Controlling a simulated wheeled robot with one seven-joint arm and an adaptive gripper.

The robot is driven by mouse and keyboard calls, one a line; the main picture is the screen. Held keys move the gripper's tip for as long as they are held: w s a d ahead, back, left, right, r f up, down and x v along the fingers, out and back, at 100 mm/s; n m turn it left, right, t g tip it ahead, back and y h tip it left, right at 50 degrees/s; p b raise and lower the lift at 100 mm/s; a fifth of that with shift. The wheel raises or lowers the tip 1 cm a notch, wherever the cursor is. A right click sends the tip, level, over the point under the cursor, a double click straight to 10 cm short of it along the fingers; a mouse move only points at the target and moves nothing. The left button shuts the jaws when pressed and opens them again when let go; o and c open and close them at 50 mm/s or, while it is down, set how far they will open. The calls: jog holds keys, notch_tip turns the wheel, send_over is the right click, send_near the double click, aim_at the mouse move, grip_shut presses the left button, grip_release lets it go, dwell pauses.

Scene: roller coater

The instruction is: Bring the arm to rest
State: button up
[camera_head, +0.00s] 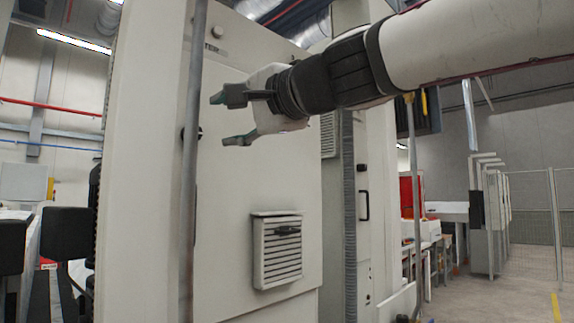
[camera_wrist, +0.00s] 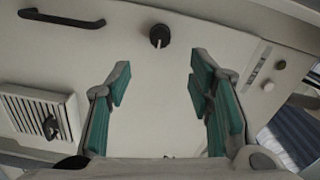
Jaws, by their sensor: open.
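My arm (camera_head: 470,45) reaches in from the upper right of the head view, stretched out roughly level. My gripper (camera_head: 226,118) is at its end, pointing left, in front of a large cream machine cabinet. Its fingers are apart and nothing is between them. In the wrist view my gripper (camera_wrist: 158,90) shows two green-padded fingers spread wide, with the bare cabinet panel behind them. A black round knob (camera_wrist: 160,36) on the panel lies beyond the fingertips. I cannot tell the distance from the fingertips to the panel.
The cabinet panel (camera_head: 240,210) has a louvred vent (camera_head: 277,250) below my gripper. A grey vertical pole (camera_head: 193,150) stands left of the fingertips. A dark handle (camera_wrist: 62,19) and the vent (camera_wrist: 38,115) show in the wrist view. Open floor and a mesh fence (camera_head: 530,210) lie at right.

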jog(key=s+d+f+n+g+h, duration=0.2)
jog(key=s+d+f+h, duration=0.2)
jog(key=d+f, duration=0.6)
jog(key=s+d+f+n+g+h, duration=0.2)
jog(key=s+d+f+h, duration=0.3)
jog(key=f, duration=1.3)
jog(key=s+d+f+n+g+h, duration=0.1)
jog(key=s+d+f+h, duration=0.3)
jog(key=s+d+f, duration=0.6)
jog(key=d+f+g, duration=0.1)
jog(key=d+f, duration=0.3)
jog(key=d, duration=0.3)
jog(key=shift+s+d+f+n+h, duration=0.15)
jog(key=shift+s+n+h, duration=0.15)
jog(key=shift+n, duration=0.1)
